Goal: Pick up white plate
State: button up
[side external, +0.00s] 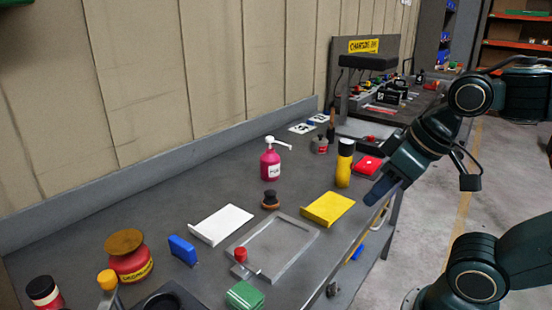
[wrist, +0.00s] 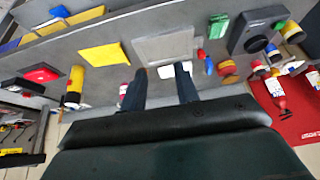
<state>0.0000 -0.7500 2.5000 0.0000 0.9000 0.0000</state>
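The white plate (side external: 220,225) lies flat on the grey bench, left of the grey frame (side external: 273,248) in the side view. In the wrist view, part of a white flat thing that looks like this plate (wrist: 166,73) shows between the fingertips; the rest is hidden behind my gripper. My gripper (wrist: 159,69) has its two fingers apart with nothing held between them. In the side view my gripper (side external: 376,193) is above the right edge of the bench, well away from the plate and to its right.
A yellow plate (side external: 328,208), a small brown-and-black knob (side external: 270,199) and a blue block (side external: 183,250) are near the plate. A pink pump bottle (side external: 270,164) and yellow bottle (side external: 344,164) stand upright behind. A green block (side external: 245,296) is in front.

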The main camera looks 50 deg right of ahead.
jog(key=w+a+r+g, duration=0.1)
jog(key=w+a+r, duration=0.1)
jog(key=w, duration=0.8)
jog(key=w+a+r+g, duration=0.2)
jog(key=w, duration=0.9)
jog(key=w+a+f+g, duration=0.1)
jog(key=w+a+f, duration=0.2)
jog(key=w+f, duration=0.3)
jog(key=w+a+f+g, duration=0.1)
jog(key=w+a+f, duration=0.2)
jog(key=w+f, duration=0.4)
jog(key=w, duration=0.4)
jog(key=shift+w+a+g, duration=0.2)
jog(key=shift+g, duration=0.1)
jog(key=shift+f, duration=0.15)
jog(key=shift+f, duration=4.15)
